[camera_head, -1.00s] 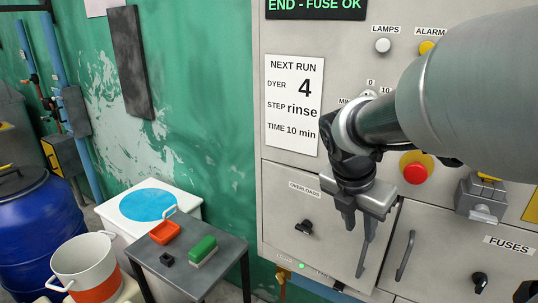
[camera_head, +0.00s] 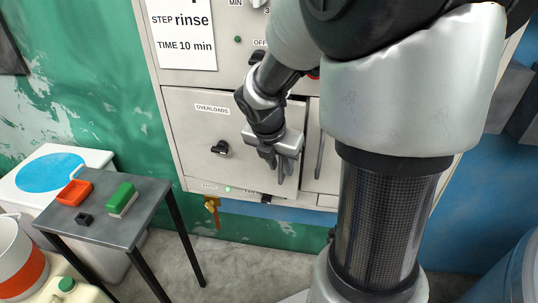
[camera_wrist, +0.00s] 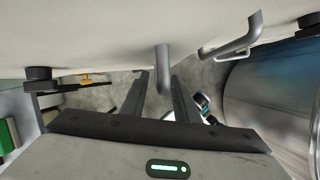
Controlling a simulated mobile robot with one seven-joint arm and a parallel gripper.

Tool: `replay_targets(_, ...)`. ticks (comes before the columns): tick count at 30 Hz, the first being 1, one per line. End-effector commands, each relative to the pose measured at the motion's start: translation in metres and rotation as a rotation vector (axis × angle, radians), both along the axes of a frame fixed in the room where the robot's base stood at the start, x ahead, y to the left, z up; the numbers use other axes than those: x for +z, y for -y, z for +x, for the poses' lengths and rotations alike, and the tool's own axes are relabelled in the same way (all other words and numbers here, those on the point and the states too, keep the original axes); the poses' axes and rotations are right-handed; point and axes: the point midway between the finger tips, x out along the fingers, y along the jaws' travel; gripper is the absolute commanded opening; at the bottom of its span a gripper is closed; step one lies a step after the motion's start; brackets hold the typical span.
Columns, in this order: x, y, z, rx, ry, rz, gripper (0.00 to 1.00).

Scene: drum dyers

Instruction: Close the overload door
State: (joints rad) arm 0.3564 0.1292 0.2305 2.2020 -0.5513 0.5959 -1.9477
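The overload door (camera_head: 203,127) is the light grey panel labelled OVERLOADS, low on the left of the cabinet front. It has a black knob (camera_head: 220,149). A dark line runs down its right edge; I cannot tell whether it is fully flush. My gripper (camera_head: 278,180) is in front of the door's right side, pointing down, and hides its handle in the head view. In the wrist view, a grey handle (camera_wrist: 163,62) lies between the two spread fingers (camera_wrist: 160,100). I see space on both sides of it, and the fingers do not look shut on it.
The neighbouring door's bar handle (camera_head: 320,157) stands just right of my gripper. A dark table (camera_head: 120,230) at left bears a red-orange tray (camera_head: 74,193) and a green block (camera_head: 121,197). A yellow-brown valve (camera_head: 211,204) hangs below the cabinet. Floor is free between table and cabinet.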

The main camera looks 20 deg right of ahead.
Motion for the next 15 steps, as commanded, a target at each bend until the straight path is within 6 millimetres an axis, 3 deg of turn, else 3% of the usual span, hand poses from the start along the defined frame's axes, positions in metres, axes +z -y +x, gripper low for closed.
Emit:
replay_targets(5, 0.0004, 0.0001, 0.0001, 0.000, 0.000, 0.000, 0.28)
replay_targets(10, 0.0004, 0.0001, -0.0001, 0.000, 0.000, 0.000, 0.01)
replay_targets(15, 0.0005, -0.0001, -0.0001, 0.000, 0.000, 0.000, 0.00)
